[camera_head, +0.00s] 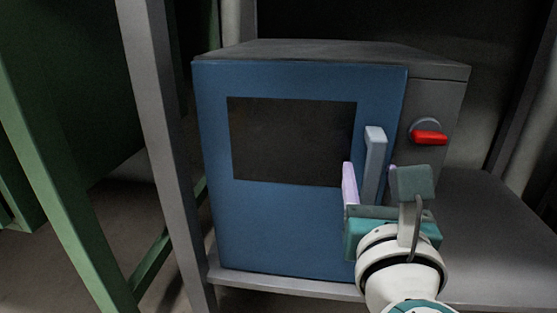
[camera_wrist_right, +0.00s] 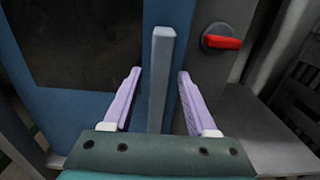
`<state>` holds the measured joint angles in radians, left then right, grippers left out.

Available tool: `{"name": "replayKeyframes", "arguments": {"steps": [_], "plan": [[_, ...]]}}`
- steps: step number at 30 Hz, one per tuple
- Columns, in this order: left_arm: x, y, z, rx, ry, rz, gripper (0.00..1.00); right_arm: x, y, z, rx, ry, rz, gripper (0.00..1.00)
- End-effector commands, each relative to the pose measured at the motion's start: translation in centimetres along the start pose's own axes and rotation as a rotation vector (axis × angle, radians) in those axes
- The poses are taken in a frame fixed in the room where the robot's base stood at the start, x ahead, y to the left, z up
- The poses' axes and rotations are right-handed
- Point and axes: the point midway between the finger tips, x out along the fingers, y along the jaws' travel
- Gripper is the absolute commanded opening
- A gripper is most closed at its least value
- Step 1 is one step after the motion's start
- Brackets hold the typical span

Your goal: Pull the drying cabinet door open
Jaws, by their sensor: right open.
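The drying cabinet (camera_head: 440,92) has a blue door (camera_head: 270,225) with a dark window, and the door looks closed. Its upright grey handle (camera_head: 375,160) is at the door's right side. My right gripper (camera_head: 370,180) is open at the handle, with one lilac finger on each side of it. In the right wrist view, the handle (camera_wrist_right: 160,75) stands between the two spread fingers (camera_wrist_right: 158,90), with a gap on each side. The handle's lower end is hidden by the gripper. My left gripper is not in view.
A red knob (camera_head: 430,137) sits on the cabinet front, right of the door. The cabinet stands on a grey shelf (camera_head: 490,225), with bare shelf to its right. A grey post (camera_head: 160,130) and a green frame (camera_head: 60,190) stand to the left.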

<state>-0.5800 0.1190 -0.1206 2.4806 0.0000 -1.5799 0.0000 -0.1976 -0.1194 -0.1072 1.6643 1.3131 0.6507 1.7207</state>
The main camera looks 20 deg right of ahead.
Motion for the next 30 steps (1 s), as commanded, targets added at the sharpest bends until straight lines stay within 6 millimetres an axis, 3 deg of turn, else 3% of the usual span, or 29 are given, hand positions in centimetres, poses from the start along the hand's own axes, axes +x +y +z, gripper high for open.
{"name": "replayKeyframes", "arguments": {"steps": [2, 17, 30], "plan": [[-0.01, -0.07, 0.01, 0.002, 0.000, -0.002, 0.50, -0.01, 0.00, 0.01, 0.000, 0.000, 0.000, 0.57], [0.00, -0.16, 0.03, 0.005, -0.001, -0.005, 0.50, -0.04, 0.00, 0.00, 0.000, 0.000, 0.000, 0.01], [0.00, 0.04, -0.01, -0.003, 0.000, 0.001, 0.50, -0.04, 0.00, 0.00, 0.000, 0.000, 0.000, 0.00]]}}
